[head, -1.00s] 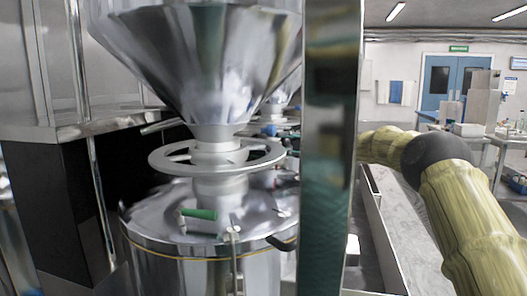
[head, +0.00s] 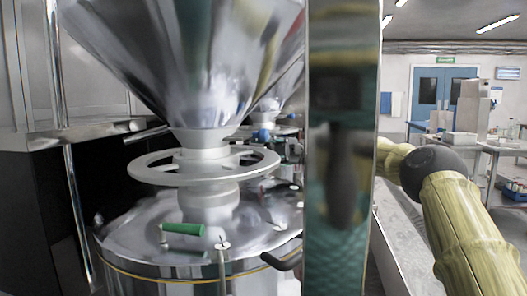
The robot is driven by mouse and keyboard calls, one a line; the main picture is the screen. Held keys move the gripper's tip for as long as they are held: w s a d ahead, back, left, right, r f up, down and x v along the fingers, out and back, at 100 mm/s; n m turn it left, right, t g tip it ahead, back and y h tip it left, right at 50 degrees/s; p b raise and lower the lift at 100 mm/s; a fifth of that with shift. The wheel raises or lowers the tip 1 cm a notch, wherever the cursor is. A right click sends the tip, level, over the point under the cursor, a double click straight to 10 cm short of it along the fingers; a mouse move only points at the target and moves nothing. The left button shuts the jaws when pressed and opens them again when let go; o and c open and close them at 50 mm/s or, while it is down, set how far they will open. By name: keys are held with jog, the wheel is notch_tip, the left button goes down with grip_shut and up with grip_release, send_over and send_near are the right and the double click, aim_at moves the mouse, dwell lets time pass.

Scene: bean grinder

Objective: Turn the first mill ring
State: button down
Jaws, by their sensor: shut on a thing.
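A pale grey mill ring (head: 150,175), shaped like a spoked wheel, sits level around the neck just under the large steel hopper (head: 185,70). Below it is a round steel drum lid (head: 135,235) with a green-handled lever (head: 183,229) on top. My arm (head: 455,210), in a yellow-green sleeve, comes in from the lower right and passes behind the upright post. I cannot tell whether anything touches the ring's right side.
A wide upright post (head: 343,100), steel-edged with a green reflection, stands close in front, between ring and arm. Another mill's hopper (head: 268,105) shows behind. Steel framing (head: 85,135) stands on the left. Blue doors (head: 440,88) and tables are far back right.

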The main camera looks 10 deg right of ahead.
jog(key=shift+s+a, duration=0.1)
jog(key=shift+a, duration=0.1)
jog(key=c, duration=1.5)
grip_release()
jog(key=shift+o, duration=0.7)
jog(key=shift+a, duration=0.2)
jog(key=shift+a+r, duration=0.15)
jog(key=shift+a, duration=0.45)
jog(key=shift+d+f, duration=0.2)
jog(key=shift+d, duration=0.9)
jog(key=shift+w+f, duration=0.1)
jog(key=shift+w, duration=0.4)
jog(key=shift+v, duration=1.05)
jog(key=shift+w+d+f, duration=0.1)
jog(key=shift+w+d, duration=0.35)
jog(key=shift+w, duration=0.1)
jog(key=shift+w+d+f, duration=0.15)
jog(key=shift+w+d, duration=0.15)
jog(key=shift+d, duration=0.2)
